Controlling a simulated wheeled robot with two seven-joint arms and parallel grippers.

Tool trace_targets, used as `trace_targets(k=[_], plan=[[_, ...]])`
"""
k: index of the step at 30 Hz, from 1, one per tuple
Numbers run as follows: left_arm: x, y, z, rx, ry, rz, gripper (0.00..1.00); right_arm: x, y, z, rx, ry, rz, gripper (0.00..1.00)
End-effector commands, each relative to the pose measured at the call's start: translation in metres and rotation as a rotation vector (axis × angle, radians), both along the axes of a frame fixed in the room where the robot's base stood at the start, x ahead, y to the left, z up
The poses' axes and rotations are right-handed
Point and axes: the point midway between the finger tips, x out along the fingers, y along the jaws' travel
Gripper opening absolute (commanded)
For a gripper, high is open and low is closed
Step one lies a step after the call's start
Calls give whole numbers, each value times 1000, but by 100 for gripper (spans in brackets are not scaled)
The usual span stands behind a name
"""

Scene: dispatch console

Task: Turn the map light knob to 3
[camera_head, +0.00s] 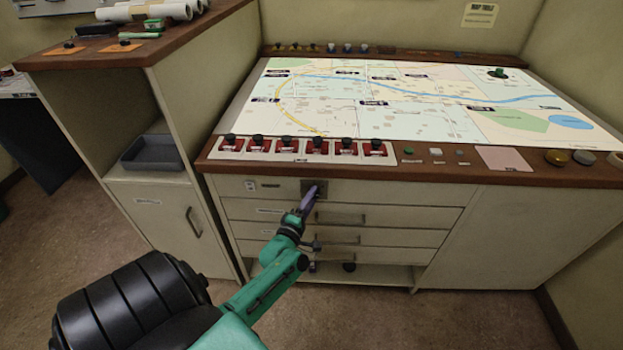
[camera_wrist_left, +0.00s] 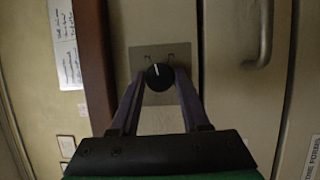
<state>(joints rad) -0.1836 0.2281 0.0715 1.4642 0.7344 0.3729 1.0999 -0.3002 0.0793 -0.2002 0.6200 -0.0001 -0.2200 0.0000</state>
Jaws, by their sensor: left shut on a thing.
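The map light knob (camera_wrist_left: 160,77) is a round black dial with a white pointer line, on a grey plate (camera_wrist_left: 140,58) with dark marks too small to read. In the wrist view the pointer aims toward the top, slightly left. My left gripper (camera_wrist_left: 158,84) has its two purple fingers at either side of the knob, shut on it. In the head view the left gripper (camera_head: 312,194) reaches the plate (camera_head: 320,184) on the front panel below the wooden edge; the knob is hidden there. My right gripper is not in view.
The map table (camera_head: 430,95) has a wooden front edge (camera_head: 440,168) with several red switches (camera_head: 287,145) above the plate. Drawers with handles (camera_head: 340,218) lie below it. A cabinet (camera_head: 165,215) with a grey tray (camera_head: 152,153) stands to the left. Open floor lies in front.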

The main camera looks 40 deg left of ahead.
Motion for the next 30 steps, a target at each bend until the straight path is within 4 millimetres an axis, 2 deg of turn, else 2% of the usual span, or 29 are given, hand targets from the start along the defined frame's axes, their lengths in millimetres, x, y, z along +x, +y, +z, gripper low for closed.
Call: trace_targets(k=[1, 15, 21, 30], plan=[[0, 0, 6, 33, 30, -1, 0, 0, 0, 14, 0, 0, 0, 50], [0, -1, 8, 377, 292, -1, 0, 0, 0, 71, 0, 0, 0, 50], [0, -1, 7, 490, 377, -2, 0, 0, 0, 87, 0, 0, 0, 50], [0, -1, 5, 585, 447, -2, 0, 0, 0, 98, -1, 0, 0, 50]])
